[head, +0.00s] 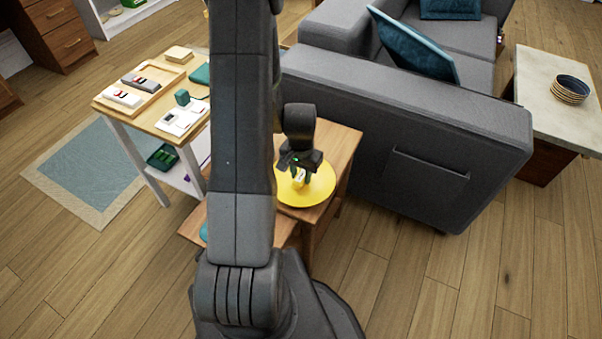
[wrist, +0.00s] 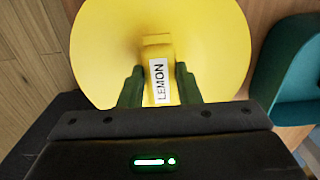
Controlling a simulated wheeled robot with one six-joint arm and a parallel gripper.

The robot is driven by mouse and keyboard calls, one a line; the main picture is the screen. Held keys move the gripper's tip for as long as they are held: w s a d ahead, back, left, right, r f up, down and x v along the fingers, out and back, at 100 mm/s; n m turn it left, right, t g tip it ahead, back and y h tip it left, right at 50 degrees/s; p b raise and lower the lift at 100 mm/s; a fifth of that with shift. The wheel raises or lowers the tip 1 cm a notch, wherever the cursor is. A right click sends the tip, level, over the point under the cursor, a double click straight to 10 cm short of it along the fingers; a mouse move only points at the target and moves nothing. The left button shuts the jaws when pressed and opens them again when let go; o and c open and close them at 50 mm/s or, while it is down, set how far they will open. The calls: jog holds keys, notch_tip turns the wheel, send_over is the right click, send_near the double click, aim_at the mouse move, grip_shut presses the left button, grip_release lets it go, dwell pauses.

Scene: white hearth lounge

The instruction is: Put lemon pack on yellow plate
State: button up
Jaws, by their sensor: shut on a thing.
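The lemon pack (wrist: 158,50) is a yellow block with a white label reading LEMON, seen in the wrist view between my gripper's fingers. My gripper (wrist: 160,90) is shut on it. The yellow plate (wrist: 215,40) is round and fills much of the wrist view behind the pack. In the head view the yellow plate (head: 318,192) lies on a small wooden table, and my gripper (head: 302,175) is over it with the pack partly hidden by the fingers. I cannot tell whether the pack touches the plate.
A teal container (wrist: 285,75) stands right of the plate in the wrist view. The wooden side table (head: 346,145) stands against a grey sofa (head: 420,130). A shelf table (head: 150,125) with several small items is at left. A stone-topped table (head: 540,110) holds stacked bowls (head: 570,90).

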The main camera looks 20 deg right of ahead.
aim_at(301, 176)
jog(key=o, duration=1)
jog(key=shift+c, duration=0.2)
notch_tip(301, 176, up, 12)
jog(key=p, duration=0.2)
jog(key=shift+p, duration=0.3)
jog(key=shift+r, duration=0.1)
